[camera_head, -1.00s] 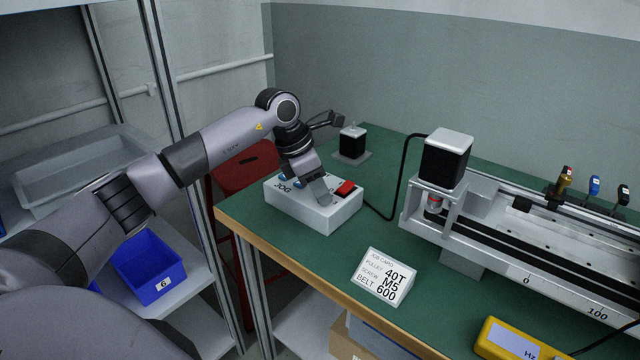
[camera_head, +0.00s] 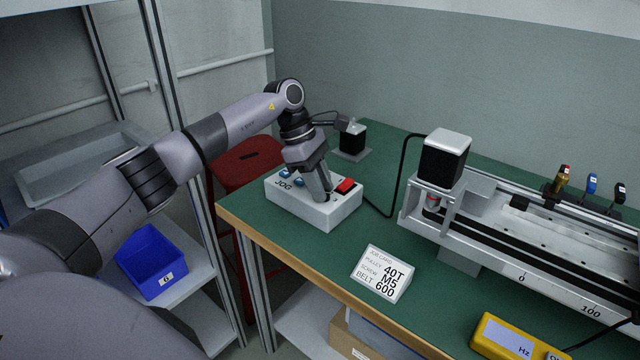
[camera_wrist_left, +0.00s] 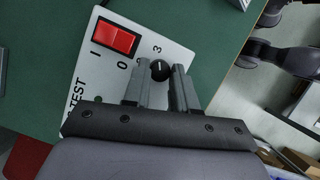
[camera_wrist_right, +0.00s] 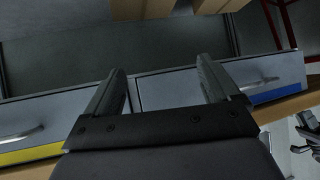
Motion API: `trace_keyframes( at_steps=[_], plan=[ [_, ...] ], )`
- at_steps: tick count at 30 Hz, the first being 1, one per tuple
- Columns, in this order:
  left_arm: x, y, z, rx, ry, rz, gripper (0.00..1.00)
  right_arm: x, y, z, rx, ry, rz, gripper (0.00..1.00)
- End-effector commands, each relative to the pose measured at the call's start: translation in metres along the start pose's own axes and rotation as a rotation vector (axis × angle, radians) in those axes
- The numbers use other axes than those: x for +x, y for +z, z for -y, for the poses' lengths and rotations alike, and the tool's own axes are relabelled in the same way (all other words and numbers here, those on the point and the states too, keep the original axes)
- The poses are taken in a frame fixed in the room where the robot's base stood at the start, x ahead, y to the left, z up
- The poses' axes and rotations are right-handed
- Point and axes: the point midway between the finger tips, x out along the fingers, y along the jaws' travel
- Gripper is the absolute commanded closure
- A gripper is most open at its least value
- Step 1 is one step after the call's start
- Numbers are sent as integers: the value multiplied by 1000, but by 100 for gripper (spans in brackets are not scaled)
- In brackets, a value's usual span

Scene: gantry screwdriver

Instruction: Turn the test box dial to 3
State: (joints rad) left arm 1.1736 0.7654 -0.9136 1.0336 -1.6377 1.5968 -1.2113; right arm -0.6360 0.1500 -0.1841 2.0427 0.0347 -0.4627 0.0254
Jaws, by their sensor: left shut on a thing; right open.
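The white test box (camera_head: 318,216) stands on the green bench near its left end. Its black dial (camera_wrist_left: 160,70) shows in the left wrist view, with a small pale mark on it and a printed 3 just above. My left gripper (camera_head: 328,198) points down onto the box's right part, beside the red switch (camera_head: 346,186). In the left wrist view my left gripper (camera_wrist_left: 163,72) has its two fingers on either side of the dial, shut on it. Exactly where the dial's mark points is hard to read. My right gripper (camera_wrist_right: 162,72) is open and empty, facing drawers.
A job card (camera_head: 383,274) stands in front of the box. A linear rail with a motor (camera_head: 446,160) lies to the right, and a yellow meter (camera_head: 510,340) at the front. A black block (camera_head: 353,139) stands behind the box. A cable runs from the box.

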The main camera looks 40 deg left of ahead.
Motion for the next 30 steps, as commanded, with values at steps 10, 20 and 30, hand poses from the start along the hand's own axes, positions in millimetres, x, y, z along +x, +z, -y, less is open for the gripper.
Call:
trace_keyframes(
  at_steps=[10,20,30],
  plan=[
    [0,0,0,20,-7,0,100,0,0,0,-2,0,1,11],
    [0,0,0,19,-7,0,49,0,0,0,-3,0,1,11],
    [-12,0,-1,17,-5,0,49,-1,0,0,-3,0,1,11]
  ],
)
